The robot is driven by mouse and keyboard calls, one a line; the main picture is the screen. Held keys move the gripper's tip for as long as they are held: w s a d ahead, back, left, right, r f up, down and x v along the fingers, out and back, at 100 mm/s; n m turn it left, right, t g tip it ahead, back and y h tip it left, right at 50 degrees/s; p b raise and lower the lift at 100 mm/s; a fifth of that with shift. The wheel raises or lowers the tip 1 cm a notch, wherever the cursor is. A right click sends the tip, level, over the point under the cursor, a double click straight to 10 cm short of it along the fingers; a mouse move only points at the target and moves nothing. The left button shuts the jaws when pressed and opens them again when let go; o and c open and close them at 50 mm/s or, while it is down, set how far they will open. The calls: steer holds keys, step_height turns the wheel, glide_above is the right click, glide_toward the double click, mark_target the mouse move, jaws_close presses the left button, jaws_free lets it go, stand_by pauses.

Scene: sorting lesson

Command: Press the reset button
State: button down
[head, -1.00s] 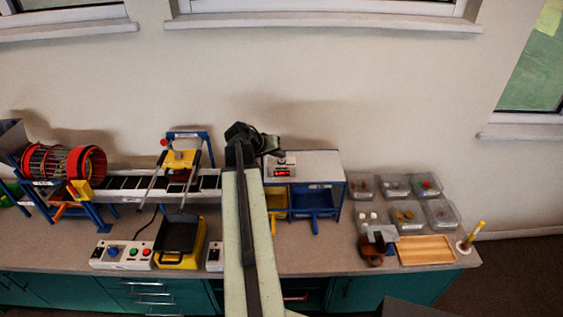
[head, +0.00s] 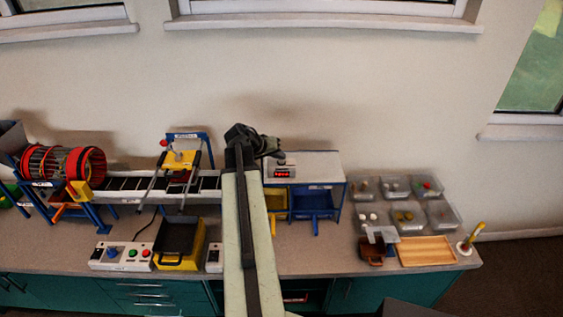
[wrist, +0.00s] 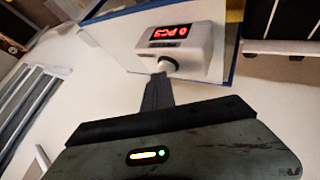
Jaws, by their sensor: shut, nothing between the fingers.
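A small white counter box (wrist: 183,42) with a red lit display stands on a pale-topped bench; the display seems to read 0 PCS. It also shows in the head view (head: 281,168), partly behind my arm.
The pale-topped bench (head: 318,163) has yellow and blue bins (head: 312,201) below. A conveyor (head: 125,187) and a red-rimmed drum (head: 86,165) stand left. Clear containers (head: 440,215) and a wooden tray (head: 427,250) lie right. The wall is close behind.

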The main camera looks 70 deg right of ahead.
mark_target(279, 161)
steer(key=shift+r+p, duration=0.5)
steer(key=shift+r, duration=0.15)
step_height(279, 161, up, 5)
steer(key=p, duration=0.5)
steer(key=shift+r, duration=0.1)
stand_by(0.3)
